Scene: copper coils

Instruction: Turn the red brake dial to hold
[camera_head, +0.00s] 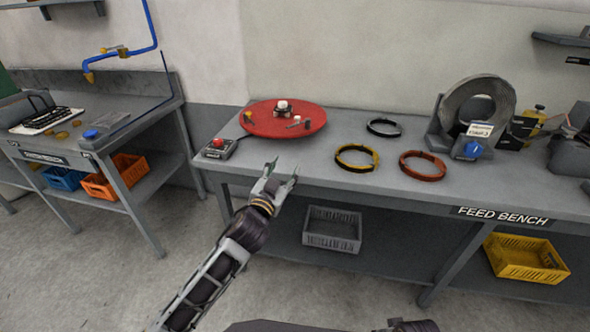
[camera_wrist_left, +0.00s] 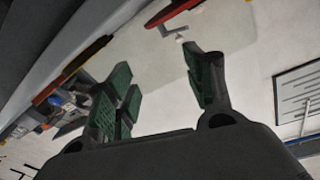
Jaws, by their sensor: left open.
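A small red knob (camera_head: 218,143) sits on a grey box at the front left corner of the feed bench (camera_head: 330,186). It looks like the brake dial; its setting is too small to read. A large red round plate (camera_head: 262,117) lies behind it, with a white-topped hub and small parts on it. My left gripper (camera_head: 281,173) is open and empty at the bench's front edge, right of the knob and apart from it. In the left wrist view its green-padded fingers (camera_wrist_left: 165,78) are spread with nothing between them. My right gripper is not in view.
Black, yellow (camera_head: 357,158) and orange (camera_head: 422,166) coils lie on the bench to the right. A grey coil machine (camera_head: 478,110) with a blue knob stands beyond them. Grey and yellow crates sit below. Another bench (camera_head: 140,125) stands left, across a gap.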

